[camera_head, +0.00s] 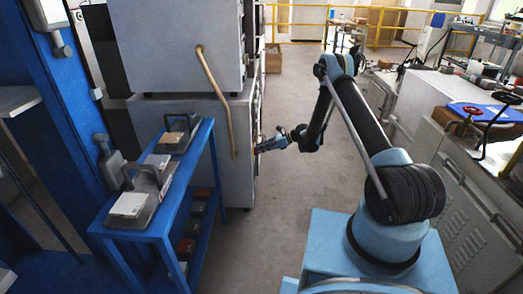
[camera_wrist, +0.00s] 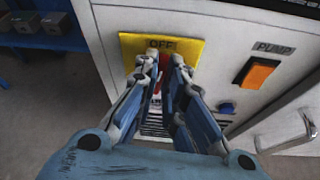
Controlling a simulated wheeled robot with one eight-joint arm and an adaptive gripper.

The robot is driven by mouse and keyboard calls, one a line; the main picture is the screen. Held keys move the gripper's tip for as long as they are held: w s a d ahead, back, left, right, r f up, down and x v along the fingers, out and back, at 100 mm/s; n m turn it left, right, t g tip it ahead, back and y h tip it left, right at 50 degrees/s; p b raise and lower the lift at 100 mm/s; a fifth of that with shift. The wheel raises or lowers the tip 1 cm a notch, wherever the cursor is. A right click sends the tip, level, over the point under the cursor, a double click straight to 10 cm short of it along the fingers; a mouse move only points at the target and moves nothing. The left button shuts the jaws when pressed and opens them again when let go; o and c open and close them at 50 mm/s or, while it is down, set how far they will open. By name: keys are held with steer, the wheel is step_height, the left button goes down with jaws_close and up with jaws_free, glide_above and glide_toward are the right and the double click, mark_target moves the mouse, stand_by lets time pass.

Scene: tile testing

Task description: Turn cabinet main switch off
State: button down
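The cabinet main switch is on a yellow plate (camera_wrist: 190,47) marked OFF on the cabinet's pale front (camera_wrist: 222,30). A red part of the switch (camera_wrist: 165,76) shows between my fingers; its handle and exact position are mostly hidden. My gripper (camera_wrist: 165,62) points at the plate, its fingertips at or very near it on either side of the red part. A narrow gap shows between the fingers, but I cannot tell whether they press on the switch. In the head view, my gripper (camera_head: 262,146) reaches the right face of the grey cabinet (camera_head: 180,112).
Right of the plate are an orange PUMP switch (camera_wrist: 258,74), a blue knob (camera_wrist: 227,108) and a metal handle (camera_wrist: 290,134). A blue cart (camera_head: 166,228) stands left of the cabinet. Grey cupboards (camera_head: 462,190) stand at the right. The floor between is clear.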

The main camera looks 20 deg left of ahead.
steer(key=shift+s+n+t, duration=0.25)
steer(key=shift+n+t, duration=0.25)
steer(key=shift+n, duration=0.1)
steer(key=c, duration=1.7)
jaws_free()
steer(key=v, duration=1.2)
steer(key=shift+d+f, duration=0.1)
steer(key=shift+f, duration=0.05)
